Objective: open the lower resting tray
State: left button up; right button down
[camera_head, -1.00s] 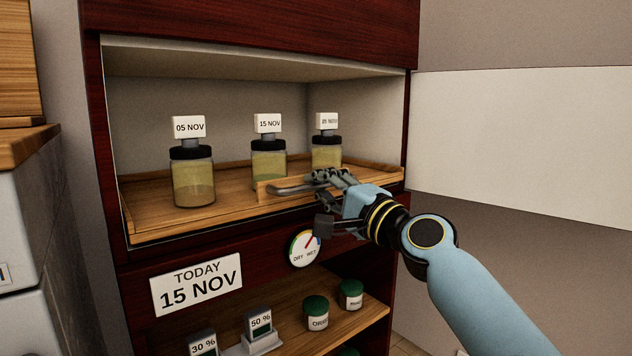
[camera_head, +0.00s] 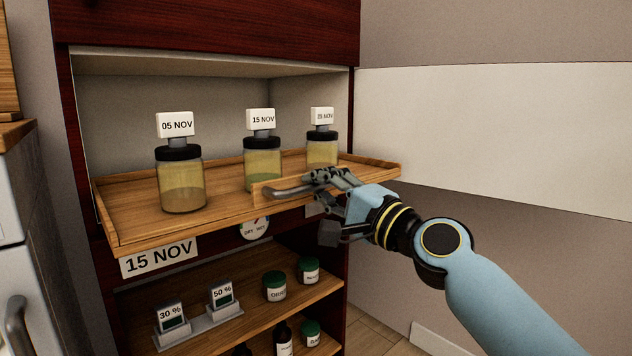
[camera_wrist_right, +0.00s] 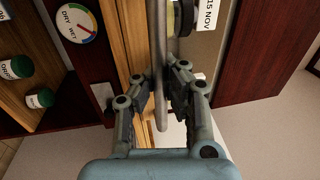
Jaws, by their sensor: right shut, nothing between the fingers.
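The wooden resting tray (camera_head: 180,231) juts out from the cabinet's open upper compartment, carrying three capped jars of yellowish liquid with date tags. Its grey bar handle (camera_head: 287,192) is on the front edge and also shows in the right wrist view (camera_wrist_right: 161,100). My right gripper (camera_head: 318,178) is at the handle's right part, with its fingers on either side of the bar in the wrist view. It is shut without a grip on the bar; exact contact is hard to see. My left gripper is not in view.
Below are a date sign (camera_head: 160,258), a dry/wet dial (camera_head: 255,228) partly covered by the tray, and a shelf (camera_head: 245,314) with percentage displays and green-capped jars. A white panel (camera_head: 500,130) extends right of the cabinet. Open room lies in front of the tray.

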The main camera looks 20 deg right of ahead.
jog(key=shift+f, duration=0.2)
jog(key=c, duration=1.5)
grip_release()
jog(key=shift+o, duration=0.8)
jog(key=shift+r, duration=0.1)
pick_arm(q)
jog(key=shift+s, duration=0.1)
pick_arm(e)
jog(key=v, duration=0.7)
jog(key=shift+s, duration=0.25)
